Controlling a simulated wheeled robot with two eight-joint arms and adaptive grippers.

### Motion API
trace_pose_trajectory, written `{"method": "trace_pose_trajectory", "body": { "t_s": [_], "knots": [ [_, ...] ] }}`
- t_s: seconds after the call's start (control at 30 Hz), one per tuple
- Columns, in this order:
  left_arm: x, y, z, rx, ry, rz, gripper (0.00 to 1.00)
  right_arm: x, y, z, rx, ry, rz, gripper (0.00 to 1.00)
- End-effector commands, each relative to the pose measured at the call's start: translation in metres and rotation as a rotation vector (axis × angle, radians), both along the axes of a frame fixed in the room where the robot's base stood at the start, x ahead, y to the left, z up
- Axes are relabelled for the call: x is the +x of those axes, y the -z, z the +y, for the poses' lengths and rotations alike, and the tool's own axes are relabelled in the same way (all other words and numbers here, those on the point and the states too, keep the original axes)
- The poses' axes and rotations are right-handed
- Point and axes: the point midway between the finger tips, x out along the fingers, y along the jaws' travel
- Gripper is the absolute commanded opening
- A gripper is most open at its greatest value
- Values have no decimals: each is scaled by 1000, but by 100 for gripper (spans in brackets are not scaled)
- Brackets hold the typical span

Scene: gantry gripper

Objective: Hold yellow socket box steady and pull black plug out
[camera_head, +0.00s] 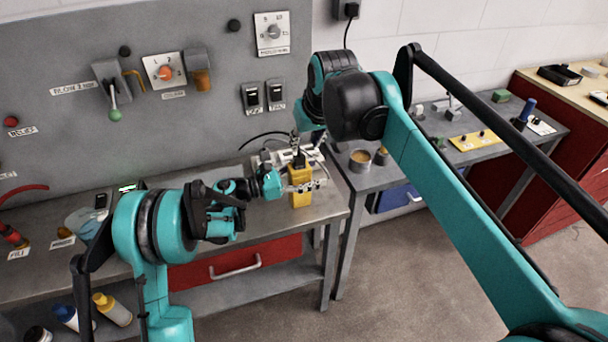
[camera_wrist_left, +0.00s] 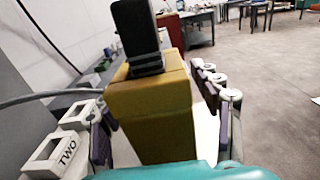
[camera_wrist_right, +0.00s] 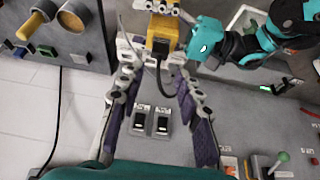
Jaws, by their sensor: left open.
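The yellow socket box (camera_head: 300,199) stands upright near the bench's right edge. In the left wrist view the box (camera_wrist_left: 155,105) sits between the two fingers of my left gripper (camera_wrist_left: 165,110). That gripper is open, with its fingers on either side of the box. The black plug (camera_wrist_left: 137,35) stands in the top of the box. My right gripper (camera_head: 298,143) is above the box. In the right wrist view its fingers (camera_wrist_right: 157,62) are apart, with the plug (camera_wrist_right: 160,47) and its cable seen between them near the tips. Whether either finger touches the plug cannot be told.
White frames (camera_wrist_left: 45,158), one marked TWO, lie beside the box. A grey wall panel (camera_head: 215,100) with switches stands behind the bench.

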Motion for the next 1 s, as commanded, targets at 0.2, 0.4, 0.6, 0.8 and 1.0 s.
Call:
{"method": "trace_pose_trajectory", "body": {
  "t_s": [0.2,0.4,0.6,0.8,1.0],
  "knots": [
    [0,0,-1,0,0,0,64,0,0,0,0,0,0,34],
    [0,0,0,0,0,0,16,0,0,0,0,0,0,34],
    [0,0,0,0,0,0,4,1,-1,0,2,6,4,40],
    [0,0,0,0,0,0,3,19,-12,6,62,166,83,40],
    [0,0,0,0,0,0,2,48,-27,14,169,560,256,40]
  ]
}}
